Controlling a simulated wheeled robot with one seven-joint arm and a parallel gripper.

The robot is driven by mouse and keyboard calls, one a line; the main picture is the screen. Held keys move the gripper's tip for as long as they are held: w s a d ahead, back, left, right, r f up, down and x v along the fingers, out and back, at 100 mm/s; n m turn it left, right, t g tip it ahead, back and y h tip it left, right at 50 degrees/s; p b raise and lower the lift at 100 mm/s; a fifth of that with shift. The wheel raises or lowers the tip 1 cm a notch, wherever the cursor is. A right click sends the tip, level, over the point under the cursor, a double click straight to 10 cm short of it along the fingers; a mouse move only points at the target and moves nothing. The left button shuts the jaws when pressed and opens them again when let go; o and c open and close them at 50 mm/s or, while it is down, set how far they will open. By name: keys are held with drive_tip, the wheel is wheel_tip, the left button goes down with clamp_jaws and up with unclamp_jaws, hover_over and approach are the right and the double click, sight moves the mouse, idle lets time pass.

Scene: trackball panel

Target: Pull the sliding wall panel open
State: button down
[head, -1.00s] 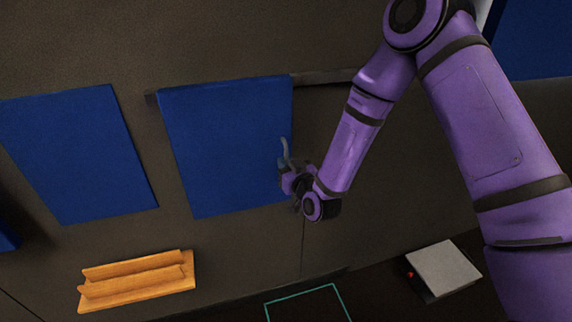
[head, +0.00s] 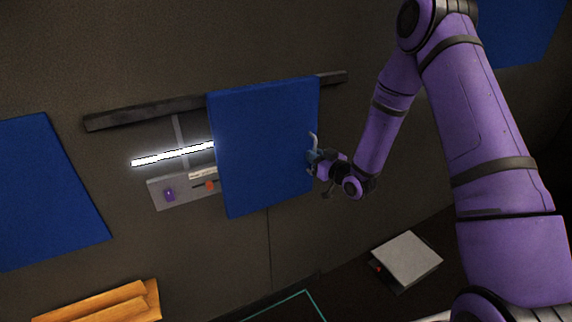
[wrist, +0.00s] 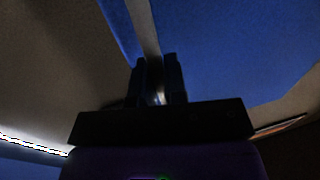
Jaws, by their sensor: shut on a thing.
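The sliding wall panel (head: 264,140) is a blue board hanging on a dark rail (head: 145,112). It stands partly along the rail, with a wall recess uncovered to its left. A pale curved handle (head: 313,139) sits near its right edge. My gripper (head: 312,160) is at that handle and shut on it. In the wrist view, my gripper's fingers (wrist: 158,82) close around the pale handle bar (wrist: 144,28), with the blue panel (wrist: 225,45) behind. The exact finger contact is dark and hard to see.
Left of the panel, a bright light strip (head: 165,155) and a grey control plate (head: 183,190) with a purple ball and a red-orange knob show. Another blue board (head: 45,190) is farther left. An orange shelf (head: 100,303) and a grey box (head: 406,258) are lower down.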

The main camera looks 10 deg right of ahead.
drive_tip(key=w+d, duration=0.2)
drive_tip(key=d, duration=0.8)
drive_tip(key=shift+w, duration=0.4)
drive_tip(key=shift+f, duration=0.1)
drive_tip(key=c, duration=1.2)
unclamp_jaws()
drive_tip(key=v, duration=1)
drive_tip(key=shift+s+d, duration=0.15)
drive_tip(key=shift+s, duration=0.2)
